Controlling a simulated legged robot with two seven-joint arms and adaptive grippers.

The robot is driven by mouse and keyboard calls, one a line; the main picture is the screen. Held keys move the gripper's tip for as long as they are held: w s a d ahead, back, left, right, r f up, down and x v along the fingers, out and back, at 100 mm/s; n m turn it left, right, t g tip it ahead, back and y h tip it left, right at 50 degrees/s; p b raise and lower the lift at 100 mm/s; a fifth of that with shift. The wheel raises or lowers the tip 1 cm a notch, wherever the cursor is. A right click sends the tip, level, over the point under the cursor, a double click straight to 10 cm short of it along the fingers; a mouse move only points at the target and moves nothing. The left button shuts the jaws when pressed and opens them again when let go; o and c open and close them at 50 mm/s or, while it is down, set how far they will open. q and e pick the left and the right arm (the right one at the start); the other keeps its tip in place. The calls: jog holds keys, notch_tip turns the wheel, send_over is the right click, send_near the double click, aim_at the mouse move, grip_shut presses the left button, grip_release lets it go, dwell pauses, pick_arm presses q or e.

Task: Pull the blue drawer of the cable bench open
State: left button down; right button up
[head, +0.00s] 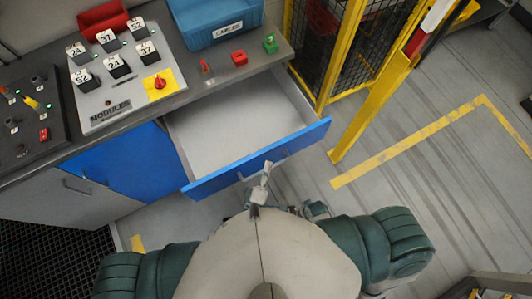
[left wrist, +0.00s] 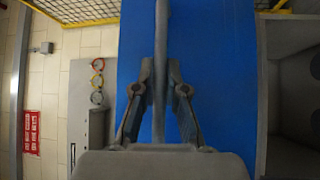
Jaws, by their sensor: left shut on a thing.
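The blue drawer (head: 314,134) of the cable bench is open, and its pale empty inside shows in the head view. Its blue front fills the middle of the left wrist view (left wrist: 215,70). My left gripper (head: 266,169) is at the middle of the drawer front. In the left wrist view the two fingers of my left gripper (left wrist: 160,75) are shut on the grey drawer handle (left wrist: 161,30), one finger on each side of the bar. My right gripper cannot be made out.
The bench top (head: 187,98) carries a module panel (head: 120,90), a blue cable bin (head: 215,25), and small red and green parts. A blue cabinet door (head: 115,165) is left of the drawer. A yellow-framed cage (head: 325,50) stands close to the right.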

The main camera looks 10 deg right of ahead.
pick_arm(q)
jog(key=shift+a+f, duration=0.15)
jog(key=shift+f, duration=0.2)
jog(key=c, duration=1.2)
grip_release()
jog(key=shift+a+r, duration=0.15)
